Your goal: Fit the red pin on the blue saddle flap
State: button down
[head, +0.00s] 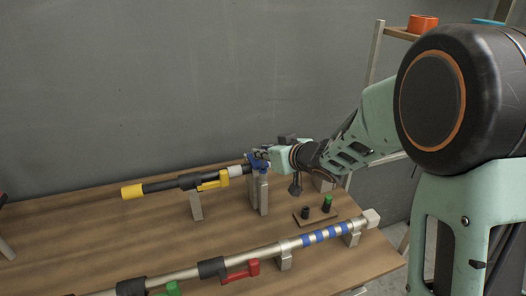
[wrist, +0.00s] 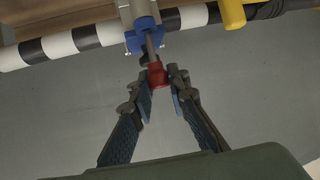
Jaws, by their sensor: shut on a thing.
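The red pin (wrist: 157,76) is between my gripper's fingertips (wrist: 160,84), its red head toward me. A grey shaft reaches from the red head toward the blue saddle flap (wrist: 148,24) on the black-and-white striped bar. The shaft's far end meets or overlaps the blue part; I cannot tell whether it is inside a hole. In the head view my gripper (head: 270,156) is beside the blue saddle (head: 257,162), on top of a grey upright. The red pin cannot be made out there.
A black pole with a yellow end (head: 132,191) runs left from the saddle on grey supports. A silver pole with blue bands (head: 325,234) lies in front, with a red handle (head: 242,271). A small board holds a green-topped peg (head: 327,203). Bare tabletop (head: 215,240) lies between the poles.

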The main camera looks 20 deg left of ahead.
aim_at(263, 167)
jog(key=shift+f+b, duration=1.3)
jog(key=shift+f, duration=0.55)
jog(key=c, duration=1.8)
grip_release()
jog(key=shift+o, duration=0.2)
jog(key=v, duration=1.2)
jog(key=shift+w+r, duration=0.1)
